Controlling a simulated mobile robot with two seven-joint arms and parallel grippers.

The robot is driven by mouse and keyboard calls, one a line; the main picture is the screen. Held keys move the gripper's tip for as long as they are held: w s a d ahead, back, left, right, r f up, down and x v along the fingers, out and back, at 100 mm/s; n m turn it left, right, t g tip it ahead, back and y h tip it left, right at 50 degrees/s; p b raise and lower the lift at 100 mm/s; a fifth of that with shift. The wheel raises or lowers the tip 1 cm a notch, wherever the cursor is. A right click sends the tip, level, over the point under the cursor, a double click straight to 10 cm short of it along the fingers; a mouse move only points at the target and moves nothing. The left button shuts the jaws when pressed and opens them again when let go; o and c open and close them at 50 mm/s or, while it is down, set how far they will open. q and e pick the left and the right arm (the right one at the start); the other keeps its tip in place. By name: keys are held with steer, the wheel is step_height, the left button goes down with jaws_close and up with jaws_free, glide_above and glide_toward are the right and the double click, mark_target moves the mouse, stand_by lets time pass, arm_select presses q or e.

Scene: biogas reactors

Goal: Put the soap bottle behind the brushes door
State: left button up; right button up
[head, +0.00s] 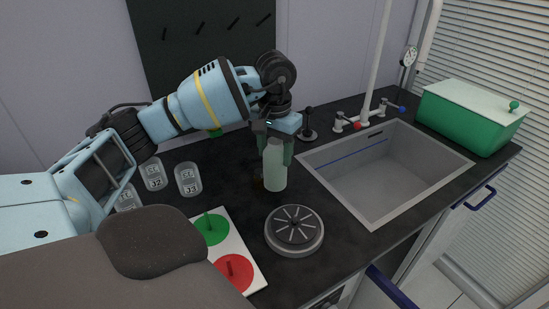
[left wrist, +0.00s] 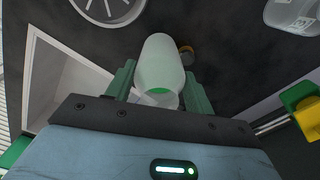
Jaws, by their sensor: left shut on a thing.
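The soap bottle (head: 274,168) is a pale green, translucent cylinder at the left of the sink, in the middle of the dark counter. My left gripper (head: 275,146) is above it, with its green fingers shut on its upper part. In the left wrist view the bottle (left wrist: 160,68) sits between the two green fingers of my left gripper (left wrist: 160,88). The bottle looks upright; I cannot tell whether its base touches the counter. No door labelled for brushes can be made out. My right gripper is not in view.
A round grey slotted disc (head: 295,231) lies in front of the bottle. A white board (head: 248,260) with green and red discs and several labelled jars (head: 188,179) are to the left. The sink (head: 380,175) and a green box (head: 468,120) are to the right. Blue handles (head: 480,197) stick out from the cabinet front.

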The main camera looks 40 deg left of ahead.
arm_select(q)
steer(key=shift+f, duration=1.25)
steer(key=shift+f, duration=0.1)
steer(key=shift+f, duration=0.15)
steer(key=o, duration=1.5)
steer(key=shift+c, duration=0.2)
step_height(320, 180, up, 12)
steer(key=shift+r+p, duration=0.25)
steer(key=shift+p, duration=0.2)
